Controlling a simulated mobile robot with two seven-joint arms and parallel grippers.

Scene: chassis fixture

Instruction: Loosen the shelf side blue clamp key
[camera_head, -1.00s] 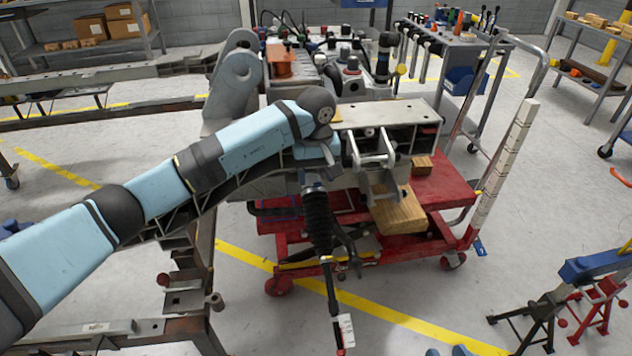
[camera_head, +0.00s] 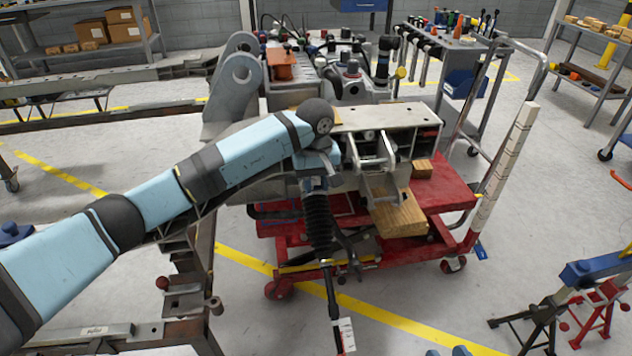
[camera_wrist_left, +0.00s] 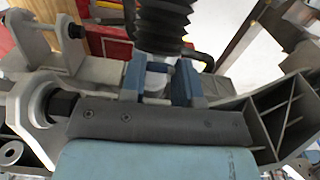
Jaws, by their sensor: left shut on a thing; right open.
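My left arm comes in from the left in the head view, and its dark wrist sits over the near left part of the chassis fixture (camera_head: 385,116). My left gripper (camera_wrist_left: 158,80) shows in the left wrist view as two blue-grey fingers. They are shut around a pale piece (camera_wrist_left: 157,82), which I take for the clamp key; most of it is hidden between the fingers. In the head view the wrist hides the grip. A black ribbed bellows (camera_head: 318,220) hangs just below the wrist, with a thin rod under it.
A red wheeled cart (camera_head: 445,190) carries the fixture, with a wooden block (camera_head: 400,215) beneath it. A rusty steel frame (camera_head: 180,300) stands at the lower left. A tool cart (camera_head: 465,45) is behind.

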